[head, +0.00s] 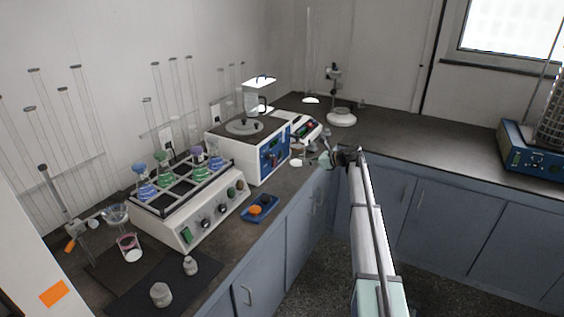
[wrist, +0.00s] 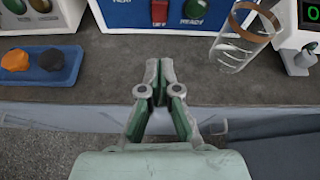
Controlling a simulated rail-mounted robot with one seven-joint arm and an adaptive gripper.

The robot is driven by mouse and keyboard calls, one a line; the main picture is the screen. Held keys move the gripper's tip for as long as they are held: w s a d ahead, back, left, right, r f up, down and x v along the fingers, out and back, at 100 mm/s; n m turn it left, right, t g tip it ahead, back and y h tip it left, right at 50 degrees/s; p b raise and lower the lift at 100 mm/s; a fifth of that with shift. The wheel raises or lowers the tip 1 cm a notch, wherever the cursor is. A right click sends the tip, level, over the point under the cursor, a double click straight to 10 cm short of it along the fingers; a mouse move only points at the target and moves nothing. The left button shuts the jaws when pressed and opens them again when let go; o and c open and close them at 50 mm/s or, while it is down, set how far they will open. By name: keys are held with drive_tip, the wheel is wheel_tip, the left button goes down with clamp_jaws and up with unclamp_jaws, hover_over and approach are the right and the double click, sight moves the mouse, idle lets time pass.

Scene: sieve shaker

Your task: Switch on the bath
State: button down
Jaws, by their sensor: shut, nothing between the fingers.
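The bath (head: 273,153) is a white box with a blue front panel, on the bench at the centre of the head view. The lower part of its blue panel (wrist: 125,14) fills the top of the wrist view. A red switch (wrist: 159,11) sits there, with a blurred red label below it. A green lamp (wrist: 196,9) marked READY is to its right. My gripper (wrist: 158,68) is shut and empty, its tips below the switch in the picture and apart from the panel. In the head view my gripper (head: 330,159) is to the right of the bath.
A glass beaker with a brown rim (wrist: 240,45) stands right of the panel, close to my gripper. A blue tray (wrist: 38,68) with orange and dark stoppers lies to the left. A shaker with coloured flasks (head: 185,232) stands left of the bath. The bench edge runs below my fingers.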

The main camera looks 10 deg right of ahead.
sight(275, 161)
drive_tip(key=shift+m, duration=0.4)
drive_tip(key=shift+a+f, duration=0.1)
drive_tip(key=p+x, duration=0.2)
drive_tip(key=x, duration=0.7)
drive_tip(key=shift+w+p, duration=0.15)
drive_tip(key=shift+p, duration=0.2)
drive_tip(key=w+a, duration=0.1)
drive_tip(key=w+a+r+p, duration=0.1)
drive_tip(key=shift+a, duration=0.3)
drive_tip(key=shift+w+a+p, duration=0.25)
drive_tip(key=shift+a+p, duration=0.05)
drive_tip(key=shift+a, duration=0.15)
drive_tip(key=shift+a, duration=0.1)
